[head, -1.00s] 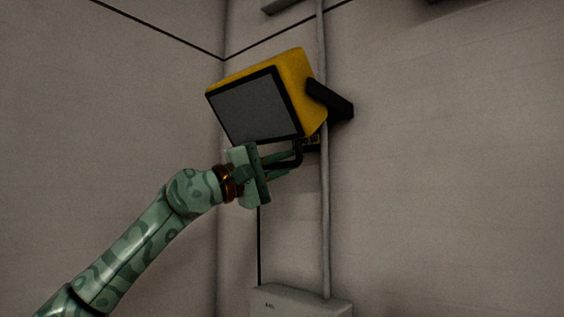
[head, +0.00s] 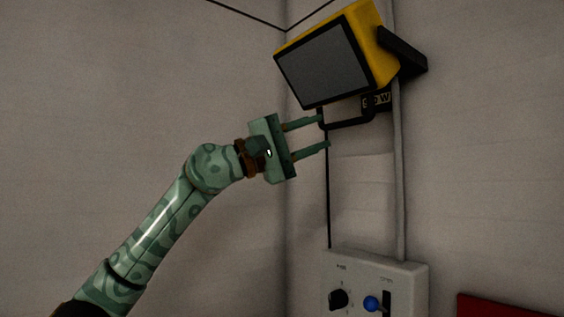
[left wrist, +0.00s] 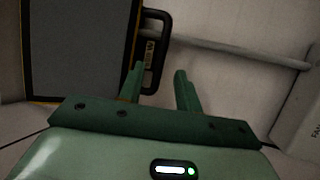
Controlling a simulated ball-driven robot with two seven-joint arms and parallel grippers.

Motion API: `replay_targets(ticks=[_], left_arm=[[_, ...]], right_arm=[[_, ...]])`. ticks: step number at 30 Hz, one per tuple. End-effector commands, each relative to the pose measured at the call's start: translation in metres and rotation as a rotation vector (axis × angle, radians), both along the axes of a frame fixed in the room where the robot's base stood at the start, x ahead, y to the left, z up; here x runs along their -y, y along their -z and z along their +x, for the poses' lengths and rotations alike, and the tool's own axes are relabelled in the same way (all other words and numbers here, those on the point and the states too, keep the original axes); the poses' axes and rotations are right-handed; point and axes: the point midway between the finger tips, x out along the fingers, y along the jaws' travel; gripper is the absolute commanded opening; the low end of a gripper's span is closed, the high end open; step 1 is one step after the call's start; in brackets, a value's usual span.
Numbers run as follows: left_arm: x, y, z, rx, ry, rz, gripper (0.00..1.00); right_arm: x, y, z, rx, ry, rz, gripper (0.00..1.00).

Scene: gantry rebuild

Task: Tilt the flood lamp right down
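The flood lamp (head: 325,65) is a yellow box with a dark grey face, on a black bracket on the wall at the upper middle right of the head view. Its face points left and somewhat downward. A black handle (head: 347,124) hangs below the lamp. My left gripper (head: 322,132) is open and empty, its fingertips just left of and below the handle, apart from it as far as I can tell. In the left wrist view, the lamp (left wrist: 78,45) is at the upper left and the handle (left wrist: 162,50) is beyond the open fingers. My right gripper is not in view.
A grey control box (head: 372,278) with a black knob and a blue-tipped lever is on the wall below. A vertical conduit (head: 398,180) runs from it past the lamp. A red object (head: 510,306) shows at the lower right. The wall at left is bare.

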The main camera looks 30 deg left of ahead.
Motion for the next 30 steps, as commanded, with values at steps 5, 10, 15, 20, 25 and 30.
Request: replay_targets(ticks=[5,10,15,20,25,30], left_arm=[[-0.028,0.020,-0.028,-0.002,-0.002,0.001,0.34],[-0.042,0.025,-0.043,-0.001,-0.001,0.000,0.34],[-0.045,0.025,-0.048,-0.001,0.001,0.001,0.34],[-0.045,0.025,-0.048,0.000,0.001,0.000,0.34],[-0.045,0.025,-0.048,0.000,0.000,0.000,0.34],[-0.042,0.028,-0.046,-0.008,0.013,-0.011,0.34]], right_arm=[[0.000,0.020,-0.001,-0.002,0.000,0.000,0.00],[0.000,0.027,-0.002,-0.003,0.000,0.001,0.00],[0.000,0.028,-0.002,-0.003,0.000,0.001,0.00],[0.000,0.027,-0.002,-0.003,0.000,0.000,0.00],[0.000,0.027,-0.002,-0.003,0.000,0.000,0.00],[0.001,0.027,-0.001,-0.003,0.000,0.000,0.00]])
